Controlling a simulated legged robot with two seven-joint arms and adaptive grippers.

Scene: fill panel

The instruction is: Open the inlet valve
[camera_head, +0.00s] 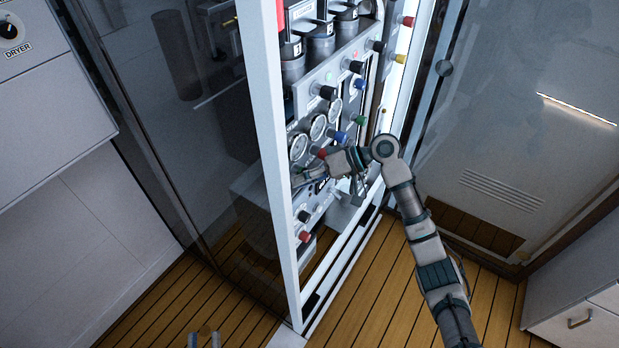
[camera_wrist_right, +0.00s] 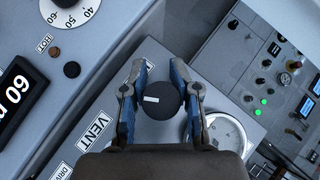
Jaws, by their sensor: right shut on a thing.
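My right arm reaches into the open panel cabinet (camera_head: 345,140) in the head view, with its gripper (camera_head: 308,177) against the lower part of the panel face. In the right wrist view the blue-padded fingers of this gripper (camera_wrist_right: 158,88) are shut on a round black knob (camera_wrist_right: 161,106) with a white mark on it. A "VENT" label (camera_wrist_right: 97,131) is beside the knob. I cannot read which knob is the inlet valve. My left gripper (camera_head: 203,341) shows only its two fingertips at the bottom edge of the head view, apart with nothing visible between them.
Round gauges (camera_head: 318,127) and several coloured knobs (camera_head: 337,135) cover the panel around the right gripper. A gauge (camera_wrist_right: 225,137) is close to the right finger in the right wrist view. The cabinet's white frame post (camera_head: 272,150) stands left of the arm. Wooden floor (camera_head: 375,290) is clear.

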